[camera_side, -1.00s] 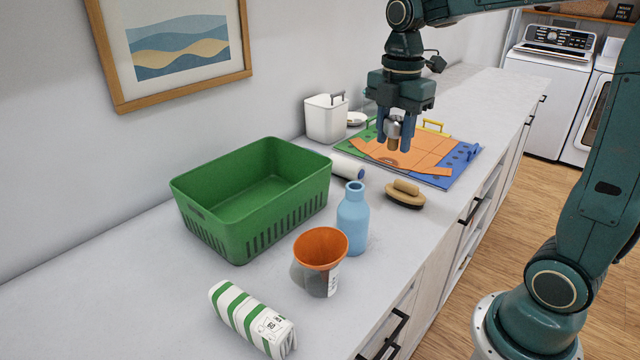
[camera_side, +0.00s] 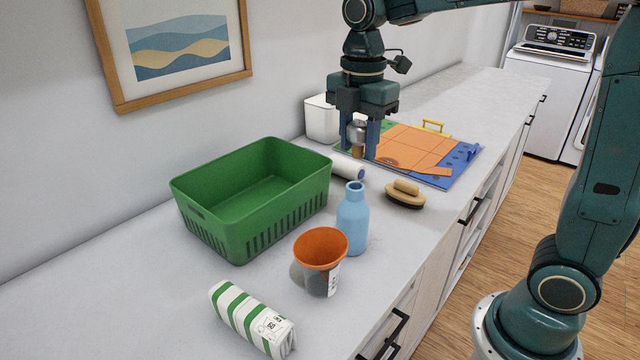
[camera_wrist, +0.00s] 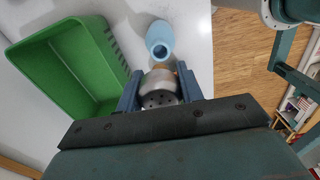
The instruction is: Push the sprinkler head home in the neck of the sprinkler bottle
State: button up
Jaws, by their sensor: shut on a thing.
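The sprinkler head (camera_side: 358,133), a metal piece with a brownish stopper end pointing down, is held between the blue fingers of my gripper (camera_side: 360,145). In the wrist view the head (camera_wrist: 158,90) shows its perforated face between the fingers (camera_wrist: 158,88). The light blue sprinkler bottle (camera_side: 353,220) stands upright on the counter, its neck open and empty. In the side view my gripper is above and behind the bottle, apart from it. In the wrist view the bottle (camera_wrist: 160,38) lies just beyond the held head.
A green basket (camera_side: 250,200) stands left of the bottle. An orange-rimmed cup (camera_side: 320,262), a striped packet (camera_side: 252,318) and a brush (camera_side: 405,194) lie around it. A white roll (camera_side: 347,167) is behind it. A coloured board (camera_side: 425,150) and white canister (camera_side: 320,120) are further back.

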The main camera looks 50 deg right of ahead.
aim_at(357, 156)
jog(key=shift+f, duration=0.2)
jog(key=shift+f, duration=2.25)
jog(key=shift+f, duration=1.5)
dwell(0.4)
jog(key=o, duration=1)
jog(key=shift+o, duration=0.2)
jog(key=shift+r, duration=0.1)
notch_tip(357, 156, up, 14)
jog(key=shift+f, duration=0.15)
